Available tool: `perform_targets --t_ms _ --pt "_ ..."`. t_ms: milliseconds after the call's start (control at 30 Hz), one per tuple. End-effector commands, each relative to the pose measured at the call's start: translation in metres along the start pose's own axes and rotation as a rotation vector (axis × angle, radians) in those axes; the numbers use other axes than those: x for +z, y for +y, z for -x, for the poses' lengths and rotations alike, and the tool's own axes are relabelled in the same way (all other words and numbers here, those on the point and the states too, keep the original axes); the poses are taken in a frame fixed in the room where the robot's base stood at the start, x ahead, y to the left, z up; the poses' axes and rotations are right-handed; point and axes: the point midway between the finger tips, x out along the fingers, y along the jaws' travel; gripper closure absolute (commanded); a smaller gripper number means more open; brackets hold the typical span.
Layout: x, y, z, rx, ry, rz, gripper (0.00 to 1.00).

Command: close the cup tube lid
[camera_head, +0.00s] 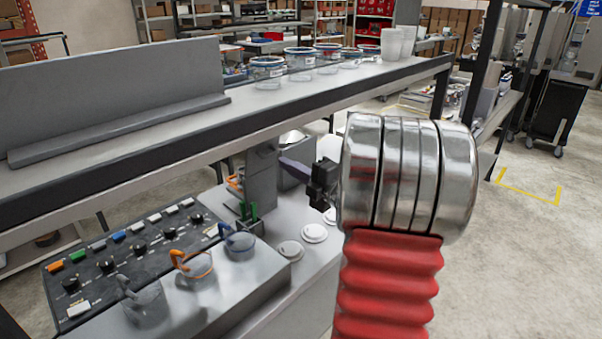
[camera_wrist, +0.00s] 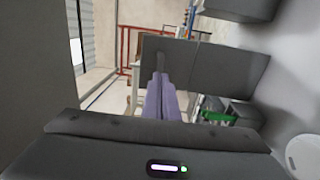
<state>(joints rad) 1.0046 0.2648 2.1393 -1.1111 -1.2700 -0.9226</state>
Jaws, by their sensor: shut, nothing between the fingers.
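Three round containers with raised, hinged-looking lids stand on the counter: a grey one (camera_head: 145,299), one with an orange rim and handle (camera_head: 193,266) and a blue-grey one (camera_head: 240,244). I cannot tell which of them, if any, is the cup tube. My gripper (camera_head: 284,162) is beyond and to the right of them, beside a grey upright housing (camera_head: 261,180). Its purple fingers are together and empty. In the wrist view the fingers (camera_wrist: 160,78) point towards a grey panel (camera_wrist: 232,72); contact cannot be told. No container lid is clear there.
A shelf (camera_head: 130,143) runs above the counter, carrying clear cups (camera_head: 268,73). A control panel (camera_head: 125,255) with coloured buttons lies at left. A green part (camera_head: 247,214) stands near the housing; it also shows in the wrist view (camera_wrist: 217,113). White discs (camera_head: 314,233) lie on the counter.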

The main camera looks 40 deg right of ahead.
Motion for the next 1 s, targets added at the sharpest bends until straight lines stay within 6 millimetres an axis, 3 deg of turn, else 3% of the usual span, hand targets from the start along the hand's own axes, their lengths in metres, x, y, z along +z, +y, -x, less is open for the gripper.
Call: perform_targets --t_ms 100,300,1000 --pt "-0.001 -0.001 -0.017 0.0 0.003 0.0 1.0" --pt "-0.001 0.0 -0.03 0.0 0.002 0.0 1.0" --pt "0.003 0.004 -0.036 -0.037 -0.004 0.002 1.0"
